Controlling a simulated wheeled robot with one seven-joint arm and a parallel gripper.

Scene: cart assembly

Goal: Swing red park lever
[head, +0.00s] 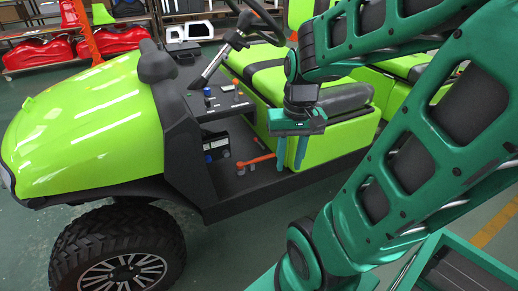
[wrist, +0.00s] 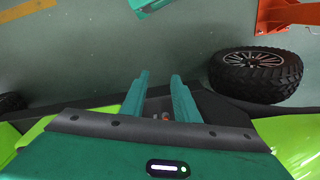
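The red park lever (head: 256,160) is an orange-red bar low in the cart's footwell, with its base at the left end. My gripper (head: 290,167) points down just right of the lever's free end, in front of the seat base. Its two teal fingers are apart with nothing visibly held. In the wrist view my gripper (wrist: 160,75) also shows open. A small reddish spot (wrist: 165,116) shows between the finger bases, too small to identify. I cannot tell whether a finger touches the lever.
The green cart (head: 90,110) has a dashboard with small levers (head: 208,95) and a steering wheel (head: 255,22) above the footwell. The green seat base (head: 340,137) is close behind my gripper. A front tyre (head: 120,250) stands at lower left. Red parts (head: 110,40) are on a rack behind.

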